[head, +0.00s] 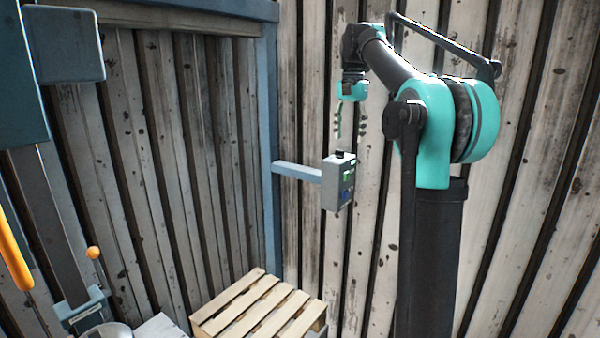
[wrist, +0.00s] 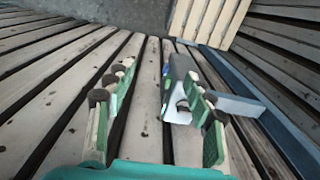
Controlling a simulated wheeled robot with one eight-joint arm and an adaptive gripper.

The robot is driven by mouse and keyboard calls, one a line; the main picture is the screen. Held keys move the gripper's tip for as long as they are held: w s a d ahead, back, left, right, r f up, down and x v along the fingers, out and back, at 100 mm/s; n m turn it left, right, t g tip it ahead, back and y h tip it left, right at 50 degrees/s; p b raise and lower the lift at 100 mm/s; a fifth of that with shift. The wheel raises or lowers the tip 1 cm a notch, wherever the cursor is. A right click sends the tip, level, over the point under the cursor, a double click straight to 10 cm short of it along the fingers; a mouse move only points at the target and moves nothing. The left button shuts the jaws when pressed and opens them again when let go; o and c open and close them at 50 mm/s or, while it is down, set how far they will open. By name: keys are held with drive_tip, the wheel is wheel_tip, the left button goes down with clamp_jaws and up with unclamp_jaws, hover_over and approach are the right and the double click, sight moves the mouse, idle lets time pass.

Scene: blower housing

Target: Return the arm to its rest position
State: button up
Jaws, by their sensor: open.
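My black and teal arm (head: 425,130) stands at the right of the head view, with its forearm raised to the upper left. My gripper (head: 350,125) hangs from its end with the fingers pointing down. In the wrist view my gripper (wrist: 158,78) has its two green fingers well apart, with nothing held between them. A grey control box (head: 338,183) with a small green display is just below the fingers in the head view. The box also shows in the wrist view (wrist: 178,88), beside the right finger. I cannot tell whether they touch.
A blue bar (head: 297,172) joins the box to a blue post (head: 269,150). A slatted wooden pallet (head: 262,308) lies low in the middle. Blue machinery with a yellow-orange handle (head: 13,255) fills the left. Corrugated walls (head: 190,150) stand behind.

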drive_tip(key=s+d+f+n+t, duration=0.15)
drive_tip(key=s+f, duration=0.35)
drive_tip(key=f, duration=0.5)
drive_tip(key=s+d+f+n, duration=0.15)
drive_tip(key=s+f, duration=0.35)
drive_tip(key=f, duration=0.6)
drive_tip(key=s+f+n+t, duration=0.2)
drive_tip(key=s+f+n, duration=0.1)
drive_tip(key=s+f, duration=1.8)
drive_tip(key=shift+d+f+n, duration=0.15)
drive_tip(key=shift+d+n, duration=0.25)
drive_tip(key=shift+d, duration=0.05)
